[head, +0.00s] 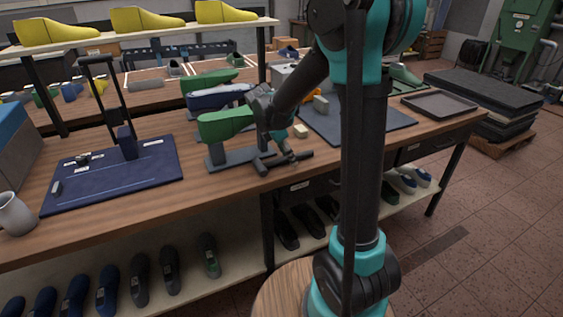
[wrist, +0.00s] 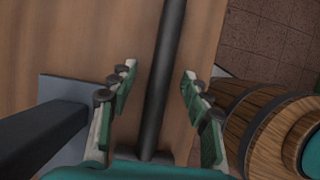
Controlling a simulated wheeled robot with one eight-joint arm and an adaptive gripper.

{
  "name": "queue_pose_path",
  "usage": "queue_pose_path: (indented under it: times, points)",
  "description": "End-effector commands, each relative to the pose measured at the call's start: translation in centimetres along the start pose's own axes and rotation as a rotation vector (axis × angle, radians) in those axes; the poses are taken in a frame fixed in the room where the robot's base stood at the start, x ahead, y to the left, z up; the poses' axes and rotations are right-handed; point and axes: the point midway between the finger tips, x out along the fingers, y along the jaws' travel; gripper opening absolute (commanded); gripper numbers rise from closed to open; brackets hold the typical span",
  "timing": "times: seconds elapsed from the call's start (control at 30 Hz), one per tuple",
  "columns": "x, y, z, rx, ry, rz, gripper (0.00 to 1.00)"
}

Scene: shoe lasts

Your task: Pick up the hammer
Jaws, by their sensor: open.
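The hammer (head: 299,158) lies on the wooden workbench near its front edge, dark all over, with its handle pointing right. In the wrist view its dark handle (wrist: 168,70) runs lengthwise between my fingers, with a gap on each side. My gripper (head: 284,150) is low over the hammer, and it also shows in the wrist view (wrist: 159,76) with its green-padded fingers apart on either side of the handle. Part of the hammer is hidden behind my gripper in the head view, and whether the fingers reach down to handle level is hard to tell.
A green shoe last (head: 224,124) on a grey stand is just left of my gripper, with a dark blue last (head: 218,98) behind. A blue mat (head: 115,178) with a black-framed device lies left. A grey mat (head: 380,124) and a tray (head: 438,104) are right.

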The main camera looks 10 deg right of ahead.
Motion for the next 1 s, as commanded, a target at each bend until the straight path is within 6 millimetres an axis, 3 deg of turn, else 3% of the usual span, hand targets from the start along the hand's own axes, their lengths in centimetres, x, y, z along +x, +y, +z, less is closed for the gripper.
queue_pose_path:
  times: [0.13,0.53,1.0]
  points:
    - [-0.02,-0.01,0.00,0.000,0.000,0.000,0.48]
    - [-0.05,-0.01,0.01,0.000,0.000,0.000,0.00]
    - [-0.90,-0.03,0.36,0.000,0.000,0.000,0.00]
